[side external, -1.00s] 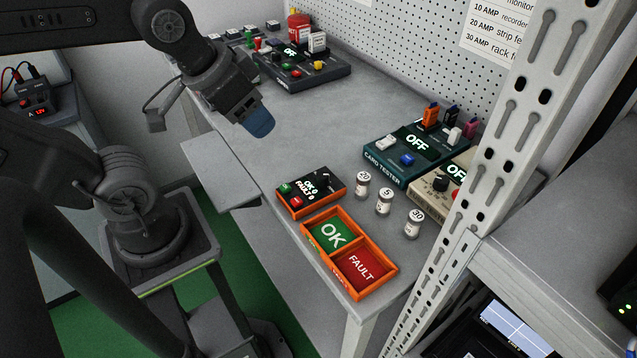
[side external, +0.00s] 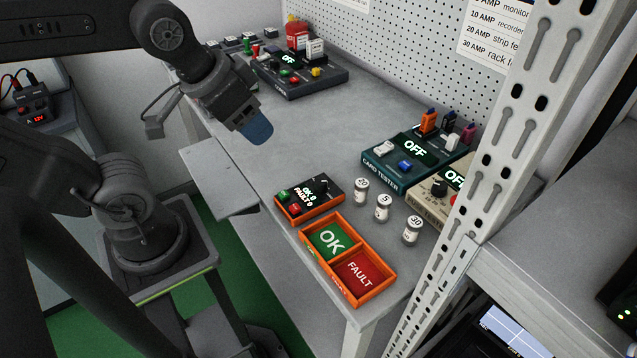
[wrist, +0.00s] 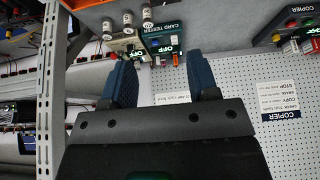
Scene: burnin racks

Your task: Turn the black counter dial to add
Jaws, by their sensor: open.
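The counter (side external: 310,200) is a small orange-edged black box on the bench. Its lit display reads OK 0 and FAULT 0. It has a green button (side external: 283,196), a red button (side external: 295,208) and a small black dial (side external: 322,183) near its far right corner. My gripper (side external: 260,133) is in the air, up and to the left of the counter in the side view, pointing down and touching nothing. In the wrist view its two blue fingers (wrist: 161,80) stand apart with nothing between them. I cannot make out the dial in the wrist view.
An orange tray (side external: 302,241) with OK and FAULT compartments stands in front of the counter. Several labelled jars (side external: 383,207) stand right of it. The card tester (side external: 380,178) and a beige tester (side external: 425,207) are behind them. The bench middle (side external: 310,120) is clear.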

